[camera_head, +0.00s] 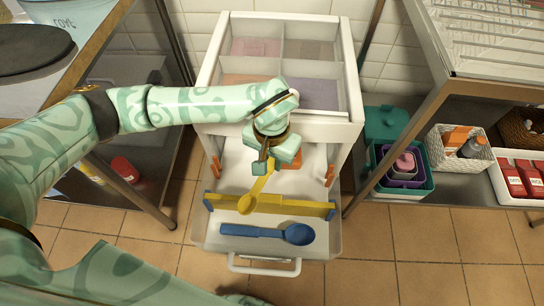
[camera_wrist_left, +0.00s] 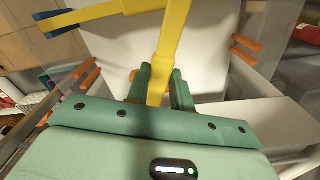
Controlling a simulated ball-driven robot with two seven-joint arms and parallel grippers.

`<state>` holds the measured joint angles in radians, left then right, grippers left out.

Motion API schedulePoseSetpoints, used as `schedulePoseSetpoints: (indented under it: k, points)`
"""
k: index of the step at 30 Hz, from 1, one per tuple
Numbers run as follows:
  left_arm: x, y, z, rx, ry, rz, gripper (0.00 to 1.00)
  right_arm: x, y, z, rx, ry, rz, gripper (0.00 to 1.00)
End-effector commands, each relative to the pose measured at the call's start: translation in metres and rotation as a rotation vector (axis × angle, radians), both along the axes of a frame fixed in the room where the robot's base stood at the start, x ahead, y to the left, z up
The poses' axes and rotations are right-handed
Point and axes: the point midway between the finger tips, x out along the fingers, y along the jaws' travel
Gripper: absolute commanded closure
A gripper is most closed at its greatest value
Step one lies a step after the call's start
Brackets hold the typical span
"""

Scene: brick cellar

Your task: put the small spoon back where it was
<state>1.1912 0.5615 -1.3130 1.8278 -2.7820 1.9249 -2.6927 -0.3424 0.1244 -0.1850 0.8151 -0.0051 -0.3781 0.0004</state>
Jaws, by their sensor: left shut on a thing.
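The small yellow spoon (camera_head: 247,204) hangs from my left gripper (camera_head: 268,165), which is shut on its handle (camera_wrist_left: 168,50). Its bowl points toward the drawer's front and overlaps the divider in the head view; I cannot tell whether they touch. The divider (camera_head: 300,208), yellow with blue, stands across the open white drawer (camera_head: 212,232); part of it shows in the left wrist view (camera_wrist_left: 105,12). A larger blue spoon (camera_head: 298,234) lies in the front compartment, bowl to the right. The compartment behind the divider is partly hidden by my gripper. My right gripper is not in view.
Orange holders (camera_head: 330,175) line the drawer's side walls. A white cabinet top with several compartments (camera_head: 283,50) stands behind. Shelves flank it: a teal box (camera_head: 415,190) and a white basket (camera_head: 460,160) on the right, a dark shelf unit on the left.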

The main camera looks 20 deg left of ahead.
Motion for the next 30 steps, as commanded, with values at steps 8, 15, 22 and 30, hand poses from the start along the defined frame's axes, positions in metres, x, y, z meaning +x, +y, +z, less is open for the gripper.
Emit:
schedulePoseSetpoints:
  k: [8, 15, 22, 30]
  points:
    - [0.000, 0.000, -0.008, 0.001, -0.001, -0.001, 1.00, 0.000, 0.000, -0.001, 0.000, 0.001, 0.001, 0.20]
    - [0.000, 0.000, -0.012, 0.000, 0.000, 0.001, 0.75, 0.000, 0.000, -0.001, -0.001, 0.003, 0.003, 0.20]
    - [0.000, 0.000, -0.012, 0.000, 0.000, 0.001, 0.56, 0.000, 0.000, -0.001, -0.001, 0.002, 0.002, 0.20]
    - [0.000, 0.000, 0.003, -0.002, -0.001, 0.001, 0.56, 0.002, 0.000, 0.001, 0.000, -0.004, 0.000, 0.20]
